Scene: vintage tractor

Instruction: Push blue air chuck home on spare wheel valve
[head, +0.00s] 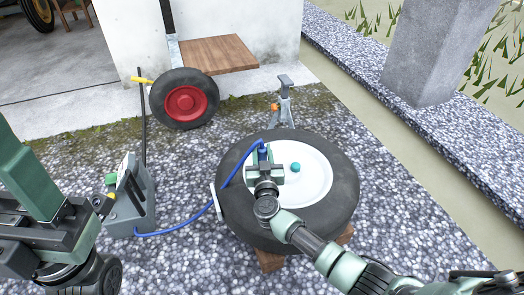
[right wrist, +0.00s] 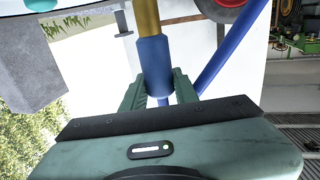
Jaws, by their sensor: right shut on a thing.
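The spare wheel (head: 341,190), a black tyre with a white rim, lies flat on wooden blocks. A teal round piece (head: 295,168) sits near the rim's middle. My right gripper (head: 263,158) is over the left part of the rim, shut on the blue air chuck (head: 263,148). In the right wrist view the chuck (right wrist: 153,67) stands between the green fingers, with a brass-coloured stem (right wrist: 146,15) at its end. I cannot tell whether that stem is the valve, nor how far the chuck sits on it. Part of my left arm shows at the left edge; its gripper does not.
A blue hose (head: 190,222) runs from the chuck to a grey pump unit (head: 133,200) at left. A grey jack-like stand (head: 284,100) is just behind the wheel. A red-hubbed wheel (head: 185,102) leans by the white wall. A concrete post (head: 435,50) stands at right.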

